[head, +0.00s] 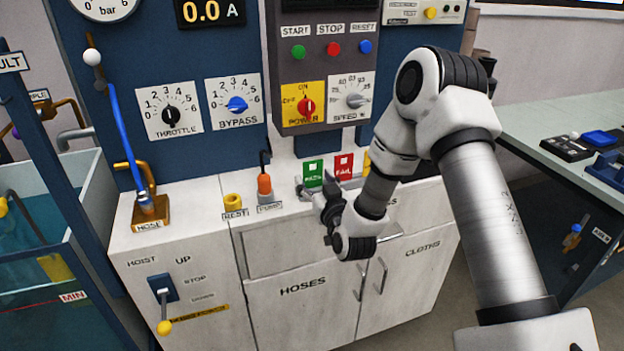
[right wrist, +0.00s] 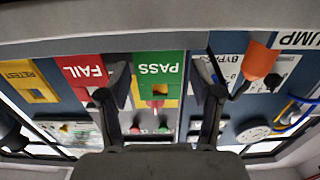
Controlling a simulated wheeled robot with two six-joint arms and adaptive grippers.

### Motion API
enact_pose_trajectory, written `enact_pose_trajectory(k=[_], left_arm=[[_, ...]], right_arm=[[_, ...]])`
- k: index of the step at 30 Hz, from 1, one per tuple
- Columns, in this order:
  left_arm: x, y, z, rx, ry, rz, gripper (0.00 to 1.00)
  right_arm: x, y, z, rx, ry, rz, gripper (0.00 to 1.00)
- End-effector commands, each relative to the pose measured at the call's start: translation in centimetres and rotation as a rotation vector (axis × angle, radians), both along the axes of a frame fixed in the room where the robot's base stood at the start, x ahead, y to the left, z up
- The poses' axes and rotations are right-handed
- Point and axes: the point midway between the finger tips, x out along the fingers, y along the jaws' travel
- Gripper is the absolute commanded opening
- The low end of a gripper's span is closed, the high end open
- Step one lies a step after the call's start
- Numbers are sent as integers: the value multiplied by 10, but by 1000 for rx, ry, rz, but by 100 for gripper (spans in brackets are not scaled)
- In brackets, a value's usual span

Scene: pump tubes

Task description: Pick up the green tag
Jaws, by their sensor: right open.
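The green tag (head: 313,171), marked PASS, stands upright at the back of the white cabinet top, left of a red FAIL tag (head: 344,166). My right gripper (head: 318,190) is in front of and just below the green tag in the head view. In the right wrist view, which is upside down, the green tag (right wrist: 158,66) shows between the two spread fingers of my right gripper (right wrist: 162,92). The gripper is open and empty. Whether a finger touches the tag I cannot tell. My left gripper is in neither view.
A yellow RETEST tag (right wrist: 30,80) stands beyond the red one, mostly behind my arm in the head view. The control panel (head: 328,60) rises behind.

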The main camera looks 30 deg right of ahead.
Motion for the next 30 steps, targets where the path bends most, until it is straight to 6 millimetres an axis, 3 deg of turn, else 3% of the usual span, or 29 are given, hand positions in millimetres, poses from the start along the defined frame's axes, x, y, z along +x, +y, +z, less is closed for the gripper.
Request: enact_pose_trajectory(k=[4, 10, 13, 25, 30], left_arm=[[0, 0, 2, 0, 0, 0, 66], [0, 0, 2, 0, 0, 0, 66], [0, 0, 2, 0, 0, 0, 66], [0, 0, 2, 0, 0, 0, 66], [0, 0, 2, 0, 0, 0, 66]], right_arm=[[19, -5, 0, -1, 0, 0, 65], [20, -5, -1, 0, 2, 0, 65], [19, -5, -1, 0, 2, 0, 29], [19, -5, 1, 0, 2, 0, 28], [19, -5, 15, 1, 0, -1, 28]])
